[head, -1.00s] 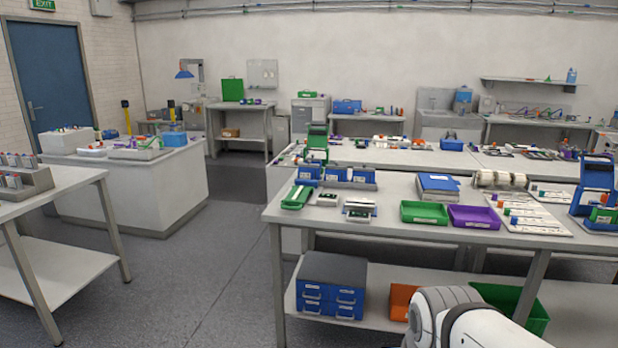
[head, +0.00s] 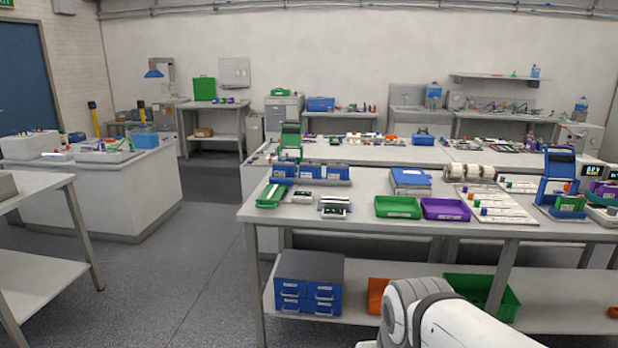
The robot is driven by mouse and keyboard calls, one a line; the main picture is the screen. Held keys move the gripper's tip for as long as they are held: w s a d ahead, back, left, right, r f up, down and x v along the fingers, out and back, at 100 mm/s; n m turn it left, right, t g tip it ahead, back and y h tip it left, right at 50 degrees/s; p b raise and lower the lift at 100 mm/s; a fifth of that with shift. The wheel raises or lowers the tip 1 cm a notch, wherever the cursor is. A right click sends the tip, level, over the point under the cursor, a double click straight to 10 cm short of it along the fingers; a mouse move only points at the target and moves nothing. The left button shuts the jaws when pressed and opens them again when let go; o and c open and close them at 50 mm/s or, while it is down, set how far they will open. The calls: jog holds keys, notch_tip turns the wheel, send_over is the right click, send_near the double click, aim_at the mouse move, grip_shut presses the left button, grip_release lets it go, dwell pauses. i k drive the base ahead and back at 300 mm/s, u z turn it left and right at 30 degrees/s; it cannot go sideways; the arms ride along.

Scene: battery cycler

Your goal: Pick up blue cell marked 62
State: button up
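I cannot make out a blue cell marked 62; markings on the small parts are too small to read at this distance. Small coloured cell-like pieces lie in rows on white boards (head: 505,217) on the near bench at right. Blue units (head: 310,172) stand in a row at the bench's left end. My gripper is not in view; only a white part of my arm shows at the bottom right.
The near bench (head: 367,184) carries a green tray (head: 397,207), a purple tray (head: 446,209) and a blue binder (head: 411,180). A blue drawer unit (head: 309,283) sits on its lower shelf. The floor (head: 190,260) left of it is clear, up to another table (head: 35,183).

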aim_at(331, 173)
jog(key=z, duration=0.25)
jog(key=i, duration=2.9)
jog(key=z, duration=0.2)
